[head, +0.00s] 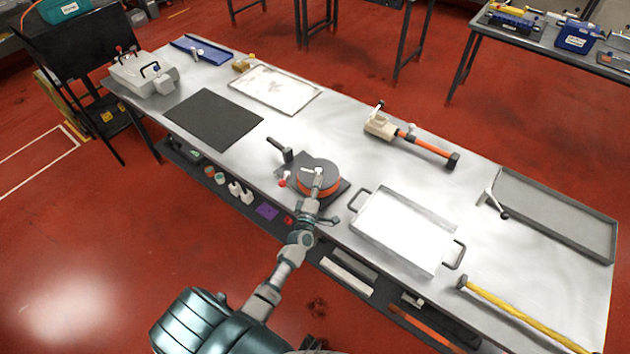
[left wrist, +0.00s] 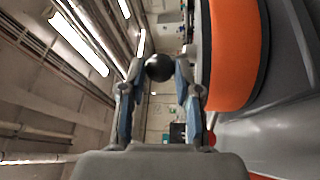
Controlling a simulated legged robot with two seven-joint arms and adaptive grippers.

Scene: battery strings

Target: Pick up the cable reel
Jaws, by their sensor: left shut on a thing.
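The cable reel (head: 334,184), with an orange rim and a grey top, sits on a dark square base at the near edge of the metal table. Its orange side fills the right part of the left wrist view (left wrist: 235,55). My left gripper (head: 318,180) is over the near side of the reel and hides part of it. In the left wrist view, my left gripper (left wrist: 158,72) has its fingers on either side of a round black knob (left wrist: 158,67) and is shut on it. The knob's join to the reel is hidden. My right gripper is not in view.
A black-handled tool (head: 279,150) and a small red knob (head: 282,183) are left of the reel. A white-bottomed tray (head: 436,216) with handles is to the right. A black mat (head: 213,119) lies left. An orange-handled tool (head: 420,143) lies behind.

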